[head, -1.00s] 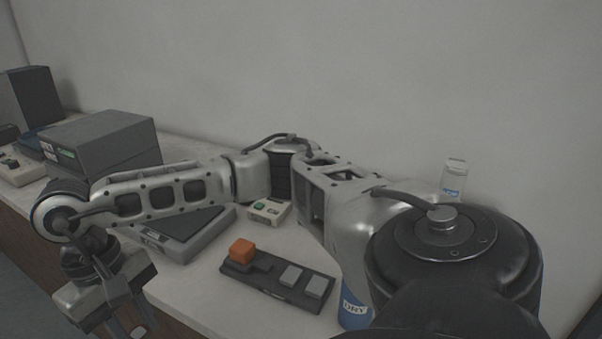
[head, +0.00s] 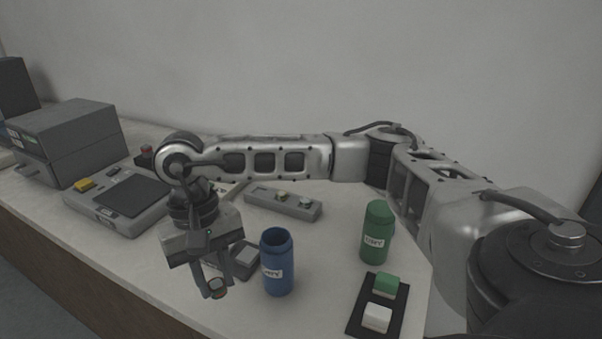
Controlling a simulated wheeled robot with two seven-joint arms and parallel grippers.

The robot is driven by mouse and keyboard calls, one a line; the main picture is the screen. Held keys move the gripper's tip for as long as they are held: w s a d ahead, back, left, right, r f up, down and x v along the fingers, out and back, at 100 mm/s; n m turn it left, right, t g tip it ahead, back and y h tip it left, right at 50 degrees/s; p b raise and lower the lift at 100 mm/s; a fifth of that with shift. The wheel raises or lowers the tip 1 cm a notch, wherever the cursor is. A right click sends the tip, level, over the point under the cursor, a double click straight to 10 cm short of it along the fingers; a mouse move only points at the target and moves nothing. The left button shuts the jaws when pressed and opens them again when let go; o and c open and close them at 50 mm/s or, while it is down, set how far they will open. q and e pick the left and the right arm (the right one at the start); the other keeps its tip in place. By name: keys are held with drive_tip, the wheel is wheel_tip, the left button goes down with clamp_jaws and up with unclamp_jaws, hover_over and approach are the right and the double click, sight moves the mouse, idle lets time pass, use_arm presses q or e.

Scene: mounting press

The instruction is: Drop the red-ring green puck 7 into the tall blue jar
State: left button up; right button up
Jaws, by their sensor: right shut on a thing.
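My right gripper (head: 213,283) hangs at the lower left of the head view, jaws pointing down, shut on a small puck (head: 217,287). The puck shows a reddish ring and a pale greenish face; its number is too small to read. The tall blue jar (head: 278,264) stands upright and open-topped on the table, just right of the gripper. The puck is apart from the jar, to its left and lower in the picture than its rim. My left gripper is not in view.
A lidded green jar (head: 376,235) stands to the right. In front of it, a black tray (head: 359,307) bears a green and a white block. A grey rack (head: 262,201) with small pieces is behind. A grey pad-topped device (head: 115,200) and grey box (head: 66,145) are left.

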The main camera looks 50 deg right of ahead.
drive_tip(key=d+r+m+t+y+p, duration=0.15)
drive_tip(key=d+r+m, duration=0.4)
drive_tip(key=m, duration=0.65)
drive_tip(key=d+r+m+t+h, duration=0.15)
drive_tip(key=d+r+m, duration=0.45)
drive_tip(key=m, duration=0.6)
use_arm(q)
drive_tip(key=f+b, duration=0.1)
drive_tip(key=b, duration=0.1)
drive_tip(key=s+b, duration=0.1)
drive_tip(key=b, duration=0.1)
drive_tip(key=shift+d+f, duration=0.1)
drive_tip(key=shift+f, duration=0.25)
use_arm(e)
wheel_tip(320, 180, down, 6)
drive_tip(key=d+y, duration=0.1)
drive_tip(key=shift+s+f+t, duration=0.15)
drive_tip(key=shift+s+t, duration=0.15)
drive_tip(key=shift+t, duration=0.1)
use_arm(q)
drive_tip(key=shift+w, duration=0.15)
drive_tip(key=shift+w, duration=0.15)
